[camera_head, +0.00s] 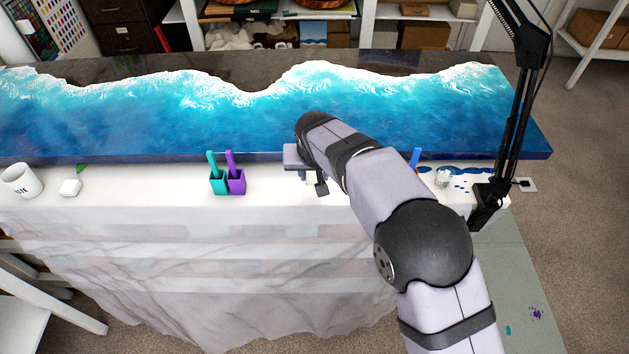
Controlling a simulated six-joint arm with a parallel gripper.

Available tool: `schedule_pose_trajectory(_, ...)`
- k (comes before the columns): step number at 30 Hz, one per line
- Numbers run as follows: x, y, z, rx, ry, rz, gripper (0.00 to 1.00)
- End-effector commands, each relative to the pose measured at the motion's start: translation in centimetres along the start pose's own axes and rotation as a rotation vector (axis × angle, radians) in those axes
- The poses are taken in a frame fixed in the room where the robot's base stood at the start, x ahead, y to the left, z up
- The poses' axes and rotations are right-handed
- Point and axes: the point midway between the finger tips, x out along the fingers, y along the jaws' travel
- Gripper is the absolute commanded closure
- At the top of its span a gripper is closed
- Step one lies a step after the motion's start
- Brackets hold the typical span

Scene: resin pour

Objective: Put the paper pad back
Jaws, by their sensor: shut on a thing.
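My gripper (308,178) is low over the white-covered strip at the front of the table, right of the teal and purple cups. It is shut on a small white thing (312,177), which I take to be the paper pad. The fingers and my arm hide most of it. I cannot tell whether it touches the covered surface.
The teal cup (217,184) and purple cup (236,183) hold upright sticks. A white mug (21,181) and white block (70,187) stand left. A clear cup (442,179) and black lamp (487,203) stand right. The blue wave slab (230,120) lies behind.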

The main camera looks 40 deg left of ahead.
Motion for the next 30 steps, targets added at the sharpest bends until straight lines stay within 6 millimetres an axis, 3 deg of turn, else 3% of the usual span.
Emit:
schedule_pose_trajectory(8,0.8,0.0,0.3,0.001,-0.001,0.0,0.86)
schedule_pose_trajectory(18,3.8,0.0,1.6,0.0,-0.001,0.0,0.86)
schedule_pose_trajectory(30,4.2,0.0,1.8,0.0,0.0,0.0,0.86)
